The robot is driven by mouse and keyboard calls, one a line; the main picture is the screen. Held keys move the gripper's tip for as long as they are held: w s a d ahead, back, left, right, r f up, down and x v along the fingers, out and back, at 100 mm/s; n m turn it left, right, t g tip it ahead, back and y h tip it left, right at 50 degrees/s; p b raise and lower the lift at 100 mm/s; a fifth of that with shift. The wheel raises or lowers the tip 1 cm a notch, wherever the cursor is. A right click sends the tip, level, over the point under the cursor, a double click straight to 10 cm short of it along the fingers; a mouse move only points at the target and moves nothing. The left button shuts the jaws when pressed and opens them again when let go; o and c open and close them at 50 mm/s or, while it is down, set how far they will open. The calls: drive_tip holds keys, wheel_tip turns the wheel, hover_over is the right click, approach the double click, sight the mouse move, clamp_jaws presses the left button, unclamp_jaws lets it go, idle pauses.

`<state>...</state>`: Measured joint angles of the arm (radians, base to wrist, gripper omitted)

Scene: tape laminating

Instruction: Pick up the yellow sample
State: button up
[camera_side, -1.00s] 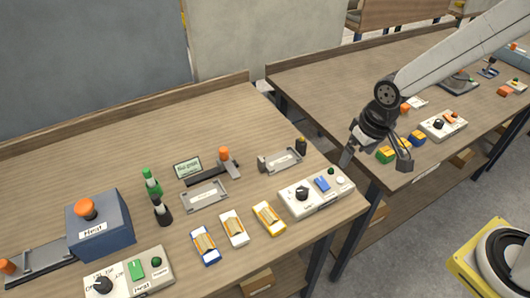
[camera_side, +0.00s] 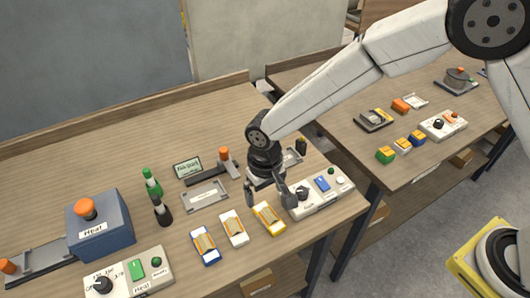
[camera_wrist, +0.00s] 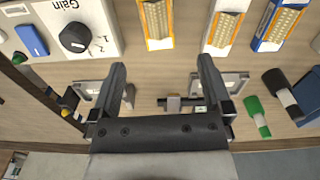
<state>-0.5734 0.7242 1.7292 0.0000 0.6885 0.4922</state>
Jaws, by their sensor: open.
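The yellow sample (camera_side: 269,219) is a small flat box with yellow edges and a pale, gold-striped top. It lies on the near table, at the right end of a row with a white sample (camera_side: 234,228) and a blue sample (camera_side: 205,245). My gripper (camera_side: 268,199) is open and empty, above the table just behind the yellow sample in the side view. In the wrist view, the yellow sample (camera_wrist: 156,22) lies at the top, beyond the spread fingers (camera_wrist: 162,68) and roughly in line with the gap between them. No contact shows.
A control box (camera_side: 316,191) with a knob stands close on the right of my gripper. A grey tray (camera_side: 205,196) and a small display (camera_side: 187,167) lie to the left. Bare table lies in front of the samples.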

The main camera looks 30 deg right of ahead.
sight(266, 210)
drive_tip(key=shift+d+f, duration=0.1)
drive_tip(key=shift+f, duration=3.75)
clamp_jaws()
drive_tip(key=shift+r, duration=0.15)
drive_tip(key=shift+r, duration=0.75)
drive_tip(key=s+d+r, duration=0.6)
drive_tip(key=s+r, duration=0.5)
drive_tip(key=s, duration=0.1)
drive_tip(key=shift+s+d, duration=0.15)
drive_tip(key=shift+s, duration=0.15)
